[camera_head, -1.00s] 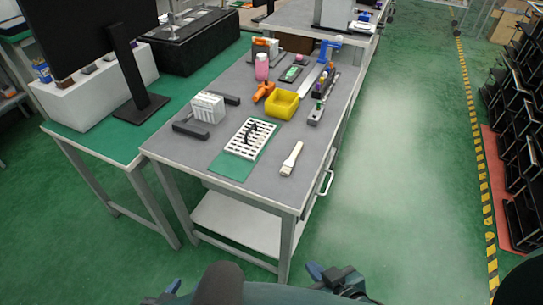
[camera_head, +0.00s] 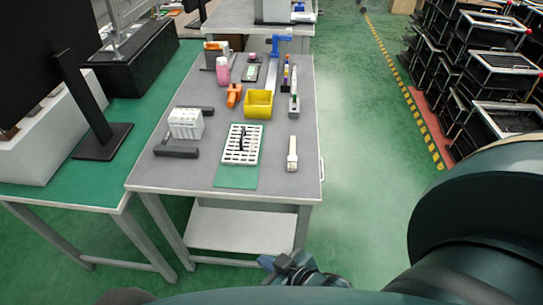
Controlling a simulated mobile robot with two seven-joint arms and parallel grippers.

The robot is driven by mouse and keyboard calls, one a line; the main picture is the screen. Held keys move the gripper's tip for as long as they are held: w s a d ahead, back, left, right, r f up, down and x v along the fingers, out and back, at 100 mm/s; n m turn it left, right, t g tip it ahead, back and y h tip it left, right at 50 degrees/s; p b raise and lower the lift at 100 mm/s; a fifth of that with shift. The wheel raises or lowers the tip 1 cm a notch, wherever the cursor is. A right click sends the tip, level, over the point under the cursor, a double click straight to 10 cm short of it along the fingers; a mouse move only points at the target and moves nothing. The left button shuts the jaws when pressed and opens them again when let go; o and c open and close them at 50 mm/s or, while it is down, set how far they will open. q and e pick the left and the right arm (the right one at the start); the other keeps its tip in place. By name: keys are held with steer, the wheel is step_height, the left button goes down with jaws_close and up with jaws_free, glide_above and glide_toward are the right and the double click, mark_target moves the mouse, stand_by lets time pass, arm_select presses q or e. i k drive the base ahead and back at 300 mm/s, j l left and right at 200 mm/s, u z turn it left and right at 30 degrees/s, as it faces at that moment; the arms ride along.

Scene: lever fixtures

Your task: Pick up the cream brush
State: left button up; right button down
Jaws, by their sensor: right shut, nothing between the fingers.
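The cream brush (camera_head: 292,153) lies flat near the right edge of the grey table, right of the white slotted tray. It is clear of other things, and no gripper touches it. My right gripper (camera_head: 284,265) is at the bottom middle, in front of the table's near edge and well short of the brush. It is shut and empty, and partly hidden by my own body. My left gripper is not seen.
On the grey table (camera_head: 285,188) are the white slotted tray (camera_head: 236,157) on a green mat (camera_head: 235,177), a white rack (camera_head: 186,122), a yellow bin (camera_head: 258,104), an orange tool (camera_head: 233,95) and a pink bottle (camera_head: 223,71). Green floor (camera_head: 358,150) is free to the right.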

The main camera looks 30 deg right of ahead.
mark_target(292, 153)
steer(key=j+z, duration=0.45)
steer(key=i+j+z, duration=0.1)
steer(key=j+z, duration=0.15)
steer(key=z, duration=0.15)
